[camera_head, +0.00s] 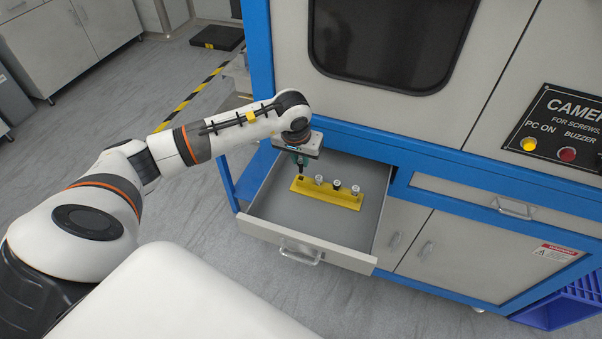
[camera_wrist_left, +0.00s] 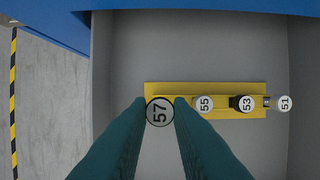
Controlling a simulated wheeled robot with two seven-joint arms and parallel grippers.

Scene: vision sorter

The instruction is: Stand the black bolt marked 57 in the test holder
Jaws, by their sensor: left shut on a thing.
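The bolt marked 57 (camera_wrist_left: 159,112) has a pale round top with a dark rim. My left gripper (camera_head: 301,166) is shut on it at the left end of a yellow strip (camera_head: 346,201) inside the open drawer. The bolt's lower part is hidden, and I cannot tell whether it is seated in the strip or just above it. In the left wrist view the teal fingers (camera_wrist_left: 160,108) close around its head. Bolts marked 55 (camera_wrist_left: 204,103), 53 (camera_wrist_left: 246,103) and 51 (camera_wrist_left: 284,103) stand in a row to its right. No separate test holder is identifiable. My right gripper is out of view.
The drawer (camera_head: 268,232) is pulled out of the blue and grey cabinet; its walls surround the strip. A dark window (camera_head: 390,40) is above, and a control panel (camera_head: 565,125) with lamps is at the right. A blue crate (camera_head: 570,308) stands lower right.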

